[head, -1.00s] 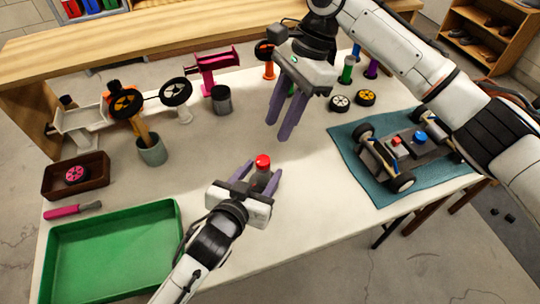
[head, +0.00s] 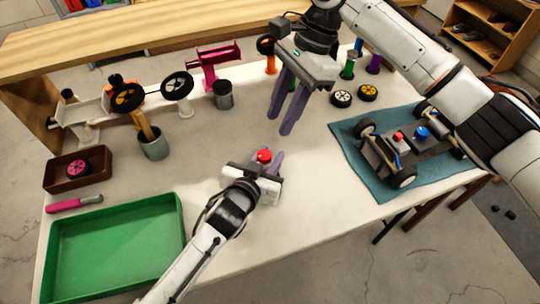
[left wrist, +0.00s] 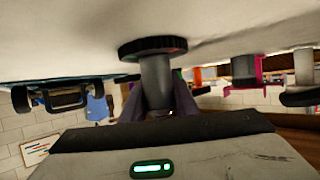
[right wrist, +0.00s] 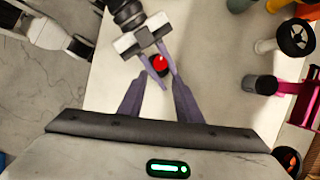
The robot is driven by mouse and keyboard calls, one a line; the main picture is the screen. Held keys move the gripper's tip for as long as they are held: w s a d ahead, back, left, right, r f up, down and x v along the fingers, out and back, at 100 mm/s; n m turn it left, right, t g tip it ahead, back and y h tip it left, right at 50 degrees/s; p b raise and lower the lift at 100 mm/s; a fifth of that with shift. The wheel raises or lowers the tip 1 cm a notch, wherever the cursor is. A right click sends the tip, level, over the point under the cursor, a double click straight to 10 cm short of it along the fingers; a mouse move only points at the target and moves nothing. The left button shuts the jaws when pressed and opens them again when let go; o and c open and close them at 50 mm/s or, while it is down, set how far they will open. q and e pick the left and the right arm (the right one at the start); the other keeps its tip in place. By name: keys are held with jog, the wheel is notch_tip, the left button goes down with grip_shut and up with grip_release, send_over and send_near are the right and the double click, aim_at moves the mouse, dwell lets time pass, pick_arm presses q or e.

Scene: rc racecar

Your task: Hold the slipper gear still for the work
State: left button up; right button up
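A dark toothed disc (left wrist: 152,47), which looks like the slipper gear, is against the white table at the foot of a grey post (left wrist: 157,82). The left wrist view shows the table upside down. A red cap (head: 264,155) tops the post and also shows in the right wrist view (right wrist: 160,64). My left gripper (head: 266,157) has its purple fingers on both sides of the post. Whether they press on it cannot be told. My right gripper (head: 280,125) is open and empty above the table, behind the post, fingers pointing down.
A green tray (head: 117,291) is at front left, with a brown box (head: 55,180) behind it. A car chassis (head: 412,150) rests on a teal mat (head: 355,178) at right. Wheels, cups and stands line the back. The table around the post is clear.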

aim_at(264, 154)
jog(key=shift+o, duration=0.2)
jog(key=n, duration=0.3)
jog(key=a+n, duration=0.1)
jog(key=n, duration=0.1)
jog(key=shift+s+r+h, duration=0.25)
jog(key=shift+r+h, duration=0.1)
jog(key=shift+h, duration=0.05)
jog(key=a+f+n+h, duration=0.1)
jog(key=f+n, duration=0.2)
jog(key=n, duration=0.4)
jog(key=s+a+f+n+t+h, duration=0.1)
jog(key=f+n, duration=0.2)
jog(key=n, duration=0.4)
jog(key=f+n, duration=0.3)
jog(key=n, duration=0.4)
jog(key=shift+s+a+f+t+h, duration=0.2)
jog(key=shift+a+f+t+h, duration=0.15)
jog(key=shift+a+t+h, duration=0.05)
jog(key=c, duration=0.8)
